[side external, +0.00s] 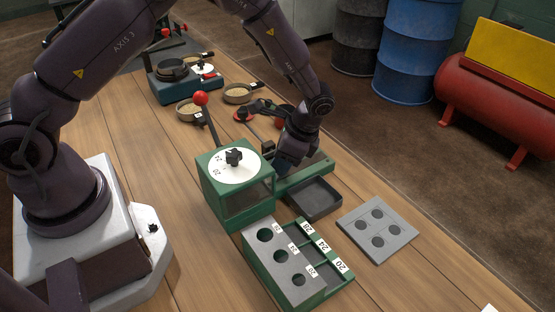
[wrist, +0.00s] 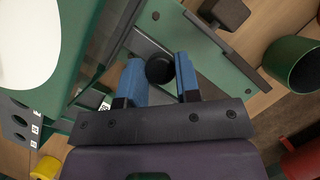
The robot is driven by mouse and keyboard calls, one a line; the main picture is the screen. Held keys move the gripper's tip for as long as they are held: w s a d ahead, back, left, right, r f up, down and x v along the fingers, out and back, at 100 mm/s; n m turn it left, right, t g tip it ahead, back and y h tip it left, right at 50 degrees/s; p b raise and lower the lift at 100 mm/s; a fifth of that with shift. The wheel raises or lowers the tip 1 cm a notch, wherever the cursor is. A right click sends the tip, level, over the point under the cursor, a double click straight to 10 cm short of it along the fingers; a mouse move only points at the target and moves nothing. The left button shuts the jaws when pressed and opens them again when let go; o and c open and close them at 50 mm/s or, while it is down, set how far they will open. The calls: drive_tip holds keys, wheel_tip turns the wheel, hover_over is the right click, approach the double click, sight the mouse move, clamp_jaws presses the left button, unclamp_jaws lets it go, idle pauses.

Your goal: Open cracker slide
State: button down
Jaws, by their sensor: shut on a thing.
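The green cracker (side external: 222,195) stands mid-table with a white dial (side external: 235,165), a black star knob on top and a red-ball lever (side external: 201,98). My gripper (side external: 287,166) is low at its right side, by a green rail (side external: 307,176). In the wrist view my gripper (wrist: 160,78) has its blue fingers on either side of a round black knob (wrist: 159,70) and is shut on it. The knob sits by a grey strip and the green rail (wrist: 205,60). My wrist hides this contact in the side view; I cannot tell how far the slide is open.
A black tray (side external: 314,197) sits beside the cracker. In front is a green sorter (side external: 318,293) with a grey holed plate and number labels. A grey plate with several holes (side external: 377,229) lies to the right. Bowls (side external: 238,95) and a blue device (side external: 174,88) stand behind.

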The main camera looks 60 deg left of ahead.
drive_tip(key=w, duration=1)
drive_tip(key=c, duration=1.1)
unclamp_jaws()
drive_tip(key=shift+r, duration=0.1)
drive_tip(key=v, duration=1.2)
drive_tip(key=shift+d+r, duration=0.15)
drive_tip(key=shift+r, duration=0.2)
